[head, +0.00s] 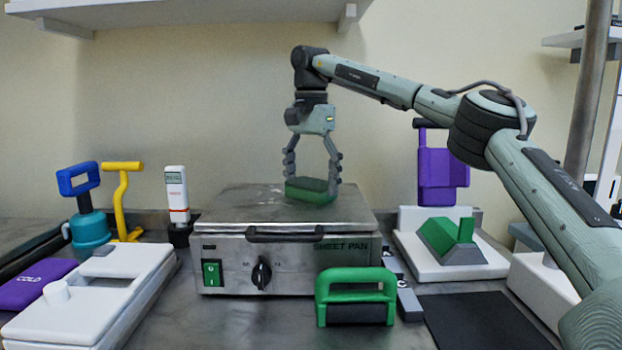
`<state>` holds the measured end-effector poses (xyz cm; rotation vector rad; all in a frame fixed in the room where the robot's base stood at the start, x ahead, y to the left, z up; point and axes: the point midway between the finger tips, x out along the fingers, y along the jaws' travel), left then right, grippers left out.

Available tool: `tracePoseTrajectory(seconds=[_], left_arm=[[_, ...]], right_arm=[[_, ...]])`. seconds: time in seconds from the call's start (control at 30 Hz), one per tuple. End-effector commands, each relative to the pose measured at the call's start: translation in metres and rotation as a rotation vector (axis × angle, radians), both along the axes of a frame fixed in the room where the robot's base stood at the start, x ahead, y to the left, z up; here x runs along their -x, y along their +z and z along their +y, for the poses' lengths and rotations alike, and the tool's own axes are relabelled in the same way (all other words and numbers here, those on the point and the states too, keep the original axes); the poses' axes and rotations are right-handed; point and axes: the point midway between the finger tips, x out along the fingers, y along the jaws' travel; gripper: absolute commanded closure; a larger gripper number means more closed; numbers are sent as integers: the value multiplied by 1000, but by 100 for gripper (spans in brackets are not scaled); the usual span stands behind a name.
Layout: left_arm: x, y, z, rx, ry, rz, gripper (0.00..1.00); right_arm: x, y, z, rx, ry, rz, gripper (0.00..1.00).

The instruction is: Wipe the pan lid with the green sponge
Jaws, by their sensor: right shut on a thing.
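My right gripper (312,180) points down above the steel sheet pan unit and is shut on the green sponge (310,190). The sponge is at the top of the pan lid (240,205), seemingly touching it; the exact contact is hard to tell. The lid is flat, grey metal, with pale specks left of the sponge. It is closed on the body (330,262), which has a dark front handle, a green switch and a black knob. My left gripper is not in view.
A green-handled tool (356,280) stands in front of the pan unit. Left are a white device (130,270), a purple cold pack (35,283), a yellow handle (123,200) and a blue-and-teal tool (88,228). Right is a white stand (490,262) with green and purple items. A shelf overhangs upper left.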

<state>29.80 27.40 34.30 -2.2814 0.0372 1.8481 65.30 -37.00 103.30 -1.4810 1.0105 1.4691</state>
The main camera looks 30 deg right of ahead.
Motion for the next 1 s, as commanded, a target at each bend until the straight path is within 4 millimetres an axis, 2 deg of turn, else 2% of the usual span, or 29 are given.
tracePoseTrajectory(seconds=[0.3, 0.5, 1.0], left_arm=[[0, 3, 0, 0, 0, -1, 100], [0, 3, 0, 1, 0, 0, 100], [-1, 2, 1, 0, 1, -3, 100]], right_arm=[[-24, -2, -15, 3, -7, 1, 43], [-28, -1, -18, 4, -4, 0, 43], [-41, 0, 8, 0, 1, 1, 43]])
